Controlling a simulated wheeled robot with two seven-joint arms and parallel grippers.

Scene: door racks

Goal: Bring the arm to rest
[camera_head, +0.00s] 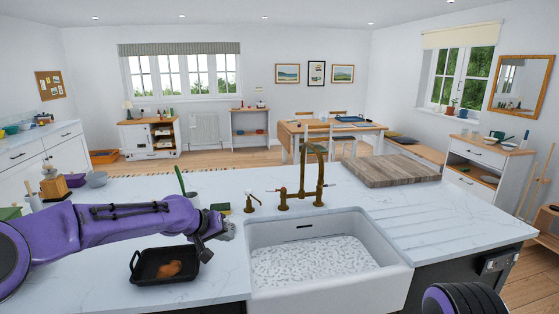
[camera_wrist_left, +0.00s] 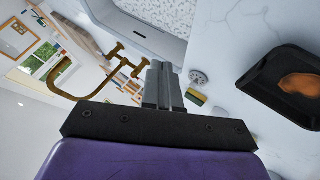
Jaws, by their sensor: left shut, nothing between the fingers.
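My left arm (camera_head: 120,222) reaches in from the left over the white counter. Its gripper (camera_head: 222,230) is beside the left rim of the sink, above the counter and near the black pan. In the left wrist view the two grey fingers (camera_wrist_left: 163,86) are together with nothing between them. My right gripper is not in view; only a dark, purple-edged part of my body shows at the bottom right.
A black pan (camera_head: 146,278) with brown food (camera_head: 170,269) sits below the left arm. The white sink (camera_head: 330,291), brass tap (camera_head: 302,190), sponge (camera_head: 220,208) and wooden board (camera_head: 392,171) are close by. Bare counter lies right of the sink.

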